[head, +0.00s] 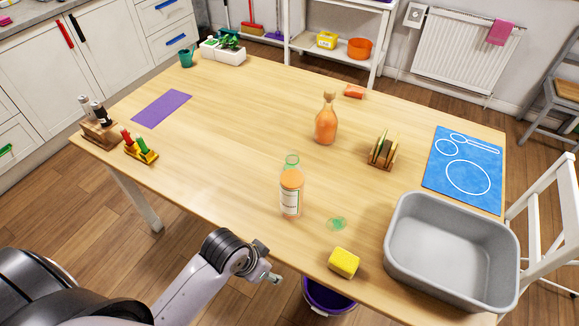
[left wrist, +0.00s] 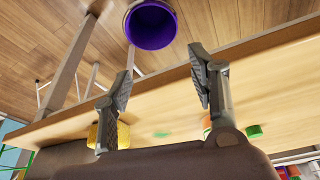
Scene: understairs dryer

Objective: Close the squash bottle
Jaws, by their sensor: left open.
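A bottle (head: 291,203) with a pale label and an orange top part stands upright near the table's front edge in the head view. A translucent green round piece (head: 292,160) shows just above and behind it; I cannot tell whether they join. A small flat green disc (head: 337,223) lies on the table to its right. A second bottle (head: 326,124) with orange contents and a tan top stands farther back. My left gripper (head: 267,264) is open and empty at the front edge, before the labelled bottle. Its spread fingers (left wrist: 160,92) show in the left wrist view. My right gripper is out of view.
A yellow sponge (head: 344,262) and a grey basin (head: 452,280) are at the front right. A small rack (head: 383,152) stands behind. A purple bucket (head: 328,297) is on the floor below the edge. The table's left middle is clear.

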